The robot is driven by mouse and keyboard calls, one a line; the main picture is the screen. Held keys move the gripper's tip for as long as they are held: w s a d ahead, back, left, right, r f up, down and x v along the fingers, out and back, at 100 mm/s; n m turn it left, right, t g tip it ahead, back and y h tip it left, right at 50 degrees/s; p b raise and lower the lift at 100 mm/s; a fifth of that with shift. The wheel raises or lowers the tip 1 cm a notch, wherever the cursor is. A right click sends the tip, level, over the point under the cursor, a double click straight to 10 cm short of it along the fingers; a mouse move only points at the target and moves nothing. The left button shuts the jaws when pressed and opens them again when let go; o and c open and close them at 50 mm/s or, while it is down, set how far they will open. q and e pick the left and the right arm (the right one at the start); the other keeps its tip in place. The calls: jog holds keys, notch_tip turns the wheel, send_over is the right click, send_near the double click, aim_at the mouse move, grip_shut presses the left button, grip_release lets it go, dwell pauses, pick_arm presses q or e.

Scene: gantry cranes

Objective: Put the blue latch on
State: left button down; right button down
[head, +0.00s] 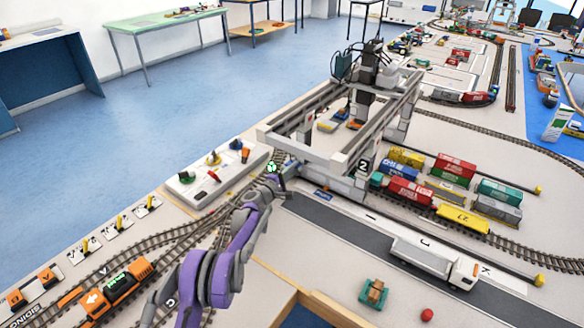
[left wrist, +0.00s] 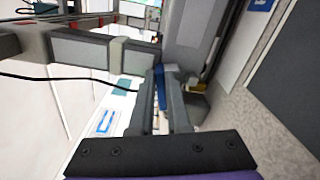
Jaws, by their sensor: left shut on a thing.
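My left gripper (head: 283,172) reaches the near-left foot of the gantry crane (head: 335,172), at its end by the track. In the left wrist view its two grey fingers (left wrist: 163,100) are shut on a narrow blue piece, which looks like the blue latch (left wrist: 160,86). The latch lies close against the grey crane frame. Fingers and frame hide much of it, so I cannot tell whether it is seated or which way it is turned. In the head view my gripper hides the latch. My right gripper is not in view.
A white control panel (head: 207,176) with coloured levers stands left of the crane. An orange locomotive (head: 118,290) is on the near-left track. Coloured wagons (head: 410,192) stand on tracks to the right. A white truck (head: 433,261) is on the dark road. A black cable (left wrist: 65,79) crosses the wrist view.

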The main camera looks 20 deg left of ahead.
pick_arm(q)
jog(key=shift+s+d+f+m, duration=0.15)
jog(key=shift+f+m, duration=0.25)
jog(key=shift+m, duration=0.4)
jog(key=shift+w+d+f+m, duration=0.1)
jog(key=shift+f+m, duration=0.25)
jog(key=shift+m, duration=0.45)
jog(key=c, duration=0.9)
grip_release()
jog(key=shift+s, duration=0.1)
